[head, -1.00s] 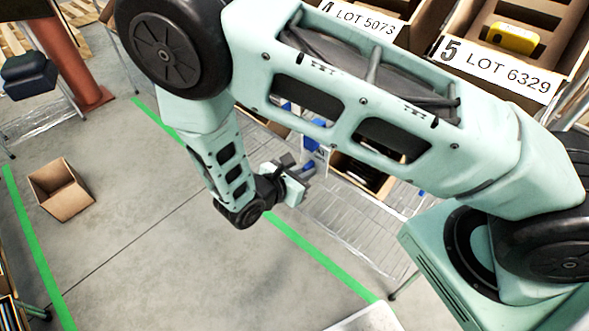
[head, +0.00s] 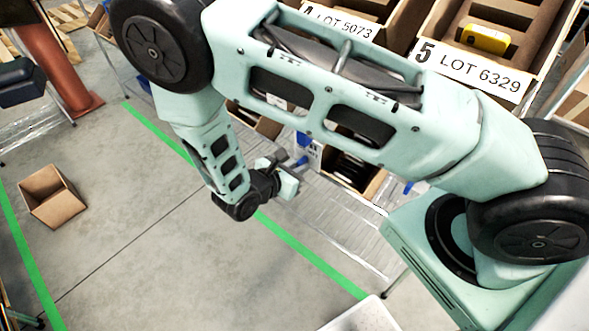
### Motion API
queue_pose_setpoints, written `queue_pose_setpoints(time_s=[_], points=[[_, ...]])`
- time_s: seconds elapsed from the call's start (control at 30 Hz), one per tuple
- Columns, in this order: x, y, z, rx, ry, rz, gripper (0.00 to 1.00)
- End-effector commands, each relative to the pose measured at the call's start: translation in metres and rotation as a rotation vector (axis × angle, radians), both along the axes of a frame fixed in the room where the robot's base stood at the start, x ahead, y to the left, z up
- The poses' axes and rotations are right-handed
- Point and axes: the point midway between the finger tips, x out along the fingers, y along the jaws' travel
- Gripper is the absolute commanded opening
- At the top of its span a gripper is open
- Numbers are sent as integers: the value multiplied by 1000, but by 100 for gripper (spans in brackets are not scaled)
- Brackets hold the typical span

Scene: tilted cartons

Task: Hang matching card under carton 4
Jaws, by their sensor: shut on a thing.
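Carton 4 (head: 398,28) is an open brown carton on the upper shelf. Its label (head: 343,22) reads LOT 5073, and my arm partly hides the digit 4. My gripper (head: 297,167) is below the arm, in front of the lower shelf level. It is shut, with a small white card (head: 311,152) with a dark mark and blue parts right at its fingers. The fingers are small, and the exact grip on the card is hard to make out. The card's full face does not show clearly.
Carton 5 (head: 470,75), LOT 6329, stands right of carton 4 with a yellow item (head: 484,40) inside. A lower carton (head: 350,173) with dark contents sits on the wire shelf (head: 345,215). An empty box (head: 53,196) stands on open floor at left.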

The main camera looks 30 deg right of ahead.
Motion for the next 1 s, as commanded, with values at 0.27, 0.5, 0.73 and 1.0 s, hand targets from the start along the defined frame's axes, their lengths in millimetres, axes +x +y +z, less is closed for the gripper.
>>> queue_pose_setpoints(time_s=[0.27, 0.5, 0.73, 1.0], points=[[4, -11, 0, 0, -1, 0, 0], [8, -21, 0, 0, -1, -1, 0], [11, -31, 0, -1, 0, 0, 0], [15, -41, 0, 0, 0, 0, 0]])
